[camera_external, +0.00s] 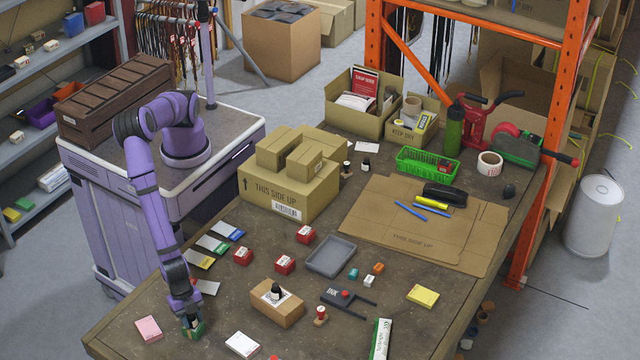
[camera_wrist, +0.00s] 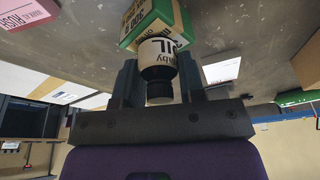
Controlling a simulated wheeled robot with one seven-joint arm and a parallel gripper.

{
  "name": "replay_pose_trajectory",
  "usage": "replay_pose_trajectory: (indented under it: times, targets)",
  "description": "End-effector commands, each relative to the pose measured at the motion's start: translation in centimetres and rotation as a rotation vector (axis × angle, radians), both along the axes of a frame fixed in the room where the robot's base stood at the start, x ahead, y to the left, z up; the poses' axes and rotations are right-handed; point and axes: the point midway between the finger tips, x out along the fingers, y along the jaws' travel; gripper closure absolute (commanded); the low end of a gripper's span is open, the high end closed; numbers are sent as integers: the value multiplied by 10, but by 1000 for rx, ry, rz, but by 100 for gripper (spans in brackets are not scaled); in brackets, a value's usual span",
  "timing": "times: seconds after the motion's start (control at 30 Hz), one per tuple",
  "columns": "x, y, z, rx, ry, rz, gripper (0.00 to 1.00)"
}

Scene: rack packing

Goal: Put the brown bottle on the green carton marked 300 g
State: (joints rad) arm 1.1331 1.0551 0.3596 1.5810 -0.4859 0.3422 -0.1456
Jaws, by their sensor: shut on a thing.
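My gripper (camera_external: 192,318) is low over the near left part of the table. In the wrist view my gripper (camera_wrist: 158,82) is shut on a small bottle (camera_wrist: 160,56) with a black cap and a cream label ending in "IL". Little of its glass shows, so its colour is hard to tell. The bottle's far end is at the green carton (camera_wrist: 150,27) with a cream band; part of its marking, seemingly "300", shows. Whether the bottle rests on it or hovers just above cannot be told. In the external view the green carton (camera_external: 199,332) is partly hidden by my gripper.
A cardboard box (camera_external: 275,306) with a dark bottle (camera_external: 277,291) on top stands further right. Several red boxes and a grey tray (camera_external: 331,256) lie behind.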

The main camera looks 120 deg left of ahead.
Motion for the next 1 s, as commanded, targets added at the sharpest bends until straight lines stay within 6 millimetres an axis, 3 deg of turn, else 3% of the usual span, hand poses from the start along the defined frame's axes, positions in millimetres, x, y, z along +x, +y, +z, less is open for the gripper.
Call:
replay_pose_trajectory:
  times: [0.33,0.37,0.47,0.77,1.0]
  targets:
    - [0,0,-3,0,0,1,87]
    - [0,0,-3,0,0,1,59]
    - [0,0,-3,0,0,1,38]
    - [0,0,-1,-1,-1,1,38]
    - [-6,2,27,-3,-1,1,38]
